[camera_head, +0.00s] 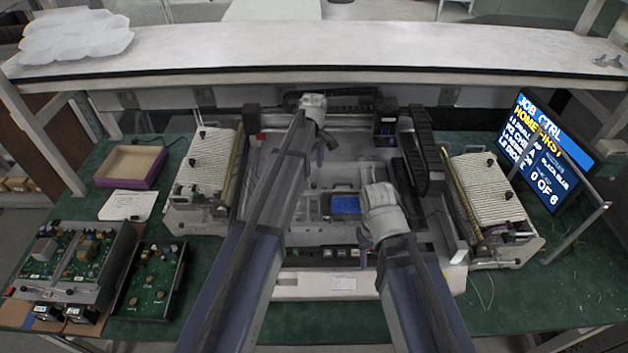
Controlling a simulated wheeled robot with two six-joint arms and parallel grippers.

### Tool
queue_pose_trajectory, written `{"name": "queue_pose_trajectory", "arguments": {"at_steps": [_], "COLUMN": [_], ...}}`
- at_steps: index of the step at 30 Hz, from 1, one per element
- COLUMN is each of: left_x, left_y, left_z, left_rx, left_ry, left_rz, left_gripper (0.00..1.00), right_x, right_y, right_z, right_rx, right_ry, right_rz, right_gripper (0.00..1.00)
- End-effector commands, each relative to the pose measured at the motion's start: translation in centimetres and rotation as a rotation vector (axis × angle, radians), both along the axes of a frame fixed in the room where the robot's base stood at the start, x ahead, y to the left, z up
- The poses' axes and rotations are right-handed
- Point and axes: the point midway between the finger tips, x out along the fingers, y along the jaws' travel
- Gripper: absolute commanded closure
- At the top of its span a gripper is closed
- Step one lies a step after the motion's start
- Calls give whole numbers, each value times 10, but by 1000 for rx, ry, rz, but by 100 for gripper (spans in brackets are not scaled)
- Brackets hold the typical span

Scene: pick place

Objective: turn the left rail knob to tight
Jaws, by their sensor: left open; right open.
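The left ribbed unit (207,165) stands left of the central machine, with a yellowish rail (237,170) along its inner edge. Small dark knobs sit on this unit, one near its top (202,134) and one lower (192,162). I cannot tell which one is the left rail knob, nor its setting. My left gripper (321,150) is over the upper middle of the machine, right of the left rail, open, its fingers partly hidden. My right gripper (364,234) is open over the machine's middle right, its fingers mostly hidden. Neither gripper touches the left unit.
A matching ribbed unit (487,185) stands at right, beside a tilted screen (548,150). A blue block (346,205) lies in the machine's middle. Circuit boards (75,255), a shallow box (131,165) and a paper (127,205) lie at left. A long shelf (330,45) spans the back.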

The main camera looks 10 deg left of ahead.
Motion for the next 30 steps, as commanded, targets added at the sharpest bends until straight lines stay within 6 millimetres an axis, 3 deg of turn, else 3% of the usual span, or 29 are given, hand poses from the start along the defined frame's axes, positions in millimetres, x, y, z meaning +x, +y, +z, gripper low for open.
{"name": "queue_pose_trajectory", "arguments": {"at_steps": [18, 30], "left_x": [0, 0], "left_y": [0, 0], "left_z": [-70, -75], "left_rx": [0, 0], "left_ry": [0, 0], "left_rz": [-1, -1], "left_gripper": [44, 44], "right_x": [0, 0], "right_y": [0, 0], "right_z": [-70, -75], "right_rx": [-1, -1], "right_ry": [0, 0], "right_rz": [6, 5], "right_gripper": [50, 50]}}
